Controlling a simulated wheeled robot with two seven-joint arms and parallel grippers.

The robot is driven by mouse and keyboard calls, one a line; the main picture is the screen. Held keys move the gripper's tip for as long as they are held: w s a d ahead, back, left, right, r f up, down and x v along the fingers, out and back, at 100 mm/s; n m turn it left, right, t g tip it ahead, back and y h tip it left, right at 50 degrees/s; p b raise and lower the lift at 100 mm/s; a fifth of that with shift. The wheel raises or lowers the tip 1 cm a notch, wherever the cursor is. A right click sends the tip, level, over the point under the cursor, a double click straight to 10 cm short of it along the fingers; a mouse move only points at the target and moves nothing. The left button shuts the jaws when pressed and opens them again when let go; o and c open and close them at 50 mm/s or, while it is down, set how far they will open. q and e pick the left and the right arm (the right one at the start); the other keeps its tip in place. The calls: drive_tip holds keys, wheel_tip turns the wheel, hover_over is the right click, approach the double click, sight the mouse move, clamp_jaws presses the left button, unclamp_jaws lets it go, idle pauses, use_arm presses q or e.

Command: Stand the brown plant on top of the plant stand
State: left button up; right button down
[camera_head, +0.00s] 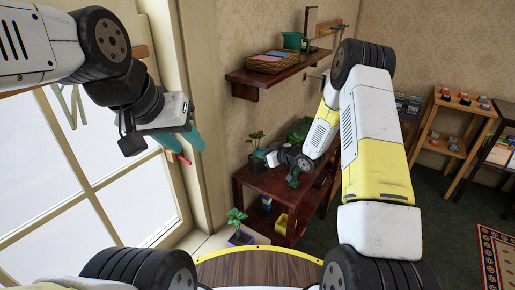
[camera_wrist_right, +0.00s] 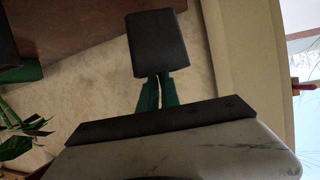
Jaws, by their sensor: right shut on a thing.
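A leafy plant in a dark pot (camera_head: 257,164) is at the left end of the reddish-brown wooden stand (camera_head: 262,184). My right gripper (camera_head: 263,157) reaches in from the right and is shut on this pot. In the right wrist view the teal fingers (camera_wrist_right: 158,95) meet the dark pot (camera_wrist_right: 158,42); its leaves are hidden there. I cannot tell whether the pot touches the stand top or hangs just above it. The pot looks nearly black, not clearly brown. My left gripper (camera_head: 193,138) is raised by the window, away from the stand; its fingers look apart and empty.
Another leafy plant (camera_head: 299,128) is at the back of the stand. A purple-potted plant (camera_head: 240,238) stands low at the left. A yellow box (camera_head: 281,224) and blue item (camera_head: 266,203) occupy the lower shelf. A wall shelf (camera_head: 270,73) holds a basket above.

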drive_tip(key=w, duration=0.1)
drive_tip(key=w+a, duration=0.1)
drive_tip(key=shift+w+a+f, duration=0.15)
drive_tip(key=shift+w+a, duration=0.15)
drive_tip(key=shift+w, duration=0.1)
drive_tip(key=shift+d+f, duration=0.1)
drive_tip(key=shift+f, duration=1.6)
drive_tip(key=shift+f, duration=0.15)
drive_tip(key=c, duration=1.6)
unclamp_jaws()
